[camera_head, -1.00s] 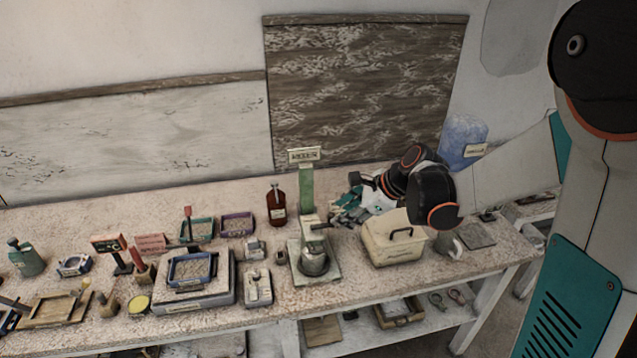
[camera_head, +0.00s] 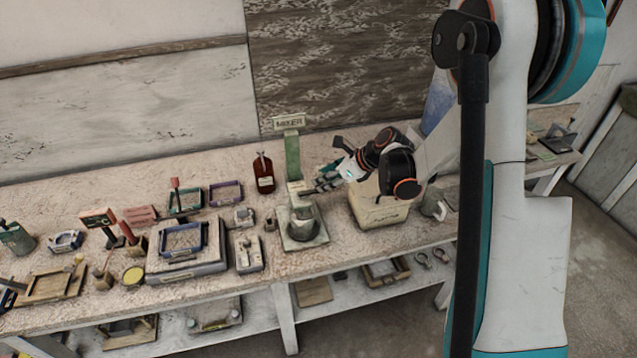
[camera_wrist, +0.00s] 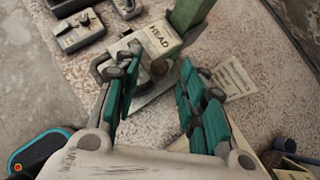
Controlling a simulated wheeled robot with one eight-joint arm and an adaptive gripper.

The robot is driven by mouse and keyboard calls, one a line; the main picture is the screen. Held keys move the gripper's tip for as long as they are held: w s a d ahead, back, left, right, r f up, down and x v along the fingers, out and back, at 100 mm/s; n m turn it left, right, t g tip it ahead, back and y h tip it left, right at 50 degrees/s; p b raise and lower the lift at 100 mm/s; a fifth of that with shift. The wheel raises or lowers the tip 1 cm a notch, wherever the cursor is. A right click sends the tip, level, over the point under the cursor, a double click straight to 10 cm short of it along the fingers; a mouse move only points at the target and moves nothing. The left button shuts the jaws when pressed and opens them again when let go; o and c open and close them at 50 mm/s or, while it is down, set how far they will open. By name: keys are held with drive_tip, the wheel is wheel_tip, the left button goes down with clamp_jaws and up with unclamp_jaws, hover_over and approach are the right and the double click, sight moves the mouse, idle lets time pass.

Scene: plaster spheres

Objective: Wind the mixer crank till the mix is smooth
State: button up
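The mixer has a green column (camera_head: 292,158), a sign reading MIXER (camera_head: 289,122) and a pale base holding a grey metal cup (camera_head: 302,229). In the wrist view its green column (camera_wrist: 190,18) and a pale block marked HEAD (camera_wrist: 155,40) lie just beyond my fingertips. My gripper (camera_head: 318,187) is at the right side of the mixer, above the cup's height. In the wrist view my gripper (camera_wrist: 160,68) has its fingers apart. A small dark knob-like part (camera_wrist: 159,69) shows between the tips; I cannot tell whether it is the crank. The mix inside the cup cannot be made out.
A cream box (camera_head: 375,211) stands right of the mixer, under my wrist. A brown bottle (camera_head: 263,173) stands close behind on the left. A scale with a blue tray (camera_head: 183,240) and several small tools fill the left of the bench. A grey mug (camera_head: 436,204) is at the right.

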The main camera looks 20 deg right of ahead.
drive_tip(key=shift+x, duration=2)
drive_tip(key=shift+c, duration=0.3)
clamp_jaws()
